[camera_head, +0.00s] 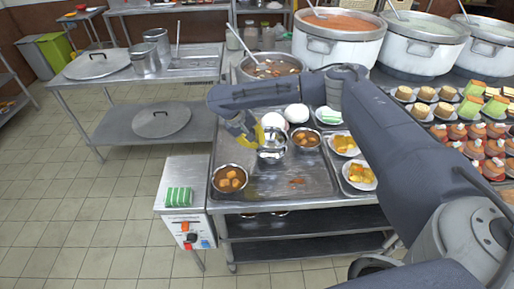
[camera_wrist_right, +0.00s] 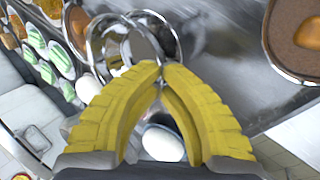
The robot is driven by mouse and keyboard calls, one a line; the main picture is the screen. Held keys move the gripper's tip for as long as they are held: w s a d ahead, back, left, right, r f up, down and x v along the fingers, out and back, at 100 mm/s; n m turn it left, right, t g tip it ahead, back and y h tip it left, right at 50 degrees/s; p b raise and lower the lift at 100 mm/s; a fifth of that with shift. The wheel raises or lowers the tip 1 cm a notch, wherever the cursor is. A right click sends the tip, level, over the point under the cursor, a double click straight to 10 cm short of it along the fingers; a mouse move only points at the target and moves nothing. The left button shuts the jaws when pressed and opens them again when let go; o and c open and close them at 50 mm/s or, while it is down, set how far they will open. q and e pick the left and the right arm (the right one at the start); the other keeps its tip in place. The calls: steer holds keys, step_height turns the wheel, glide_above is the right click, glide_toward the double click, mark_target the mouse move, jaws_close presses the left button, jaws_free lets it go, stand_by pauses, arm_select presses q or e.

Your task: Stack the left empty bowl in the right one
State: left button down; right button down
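Two empty metal bowls sit close together on the steel worktop in the head view, a farther bowl (camera_head: 274,137) and a nearer bowl (camera_head: 271,156). In the right wrist view their shiny rims (camera_wrist_right: 112,40) overlap just beyond my fingertips. My right gripper (camera_head: 247,130) reaches down from the left side of the bowls. Its yellow fingers (camera_wrist_right: 163,68) meet almost at the tips, with a bowl rim between them. The farther bowl appears tilted over the nearer one; whether they touch is hard to tell. My left gripper is not in view.
Bowls of food (camera_head: 229,178) and (camera_head: 306,138) stand either side of the empty bowls. White eggs or buns (camera_head: 296,113) lie behind. Plates of food (camera_head: 359,176) are at right. Large stockpots (camera_head: 337,40) line the back. The front of the worktop has free room.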

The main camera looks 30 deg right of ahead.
mark_target(257, 151)
steer(key=shift+f, duration=1.65)
steer(key=shift+f, duration=0.2)
steer(key=c, duration=1.6)
jaws_free()
steer(key=shift+r, duration=0.1)
steer(key=shift+r, duration=0.25)
steer(key=s+v, duration=0.1)
steer(key=v, duration=1)
steer(key=shift+w+a+r, duration=0.2)
steer(key=shift+w+r, duration=0.15)
steer(key=shift+w, duration=0.1)
steer(key=shift+a, duration=0.1)
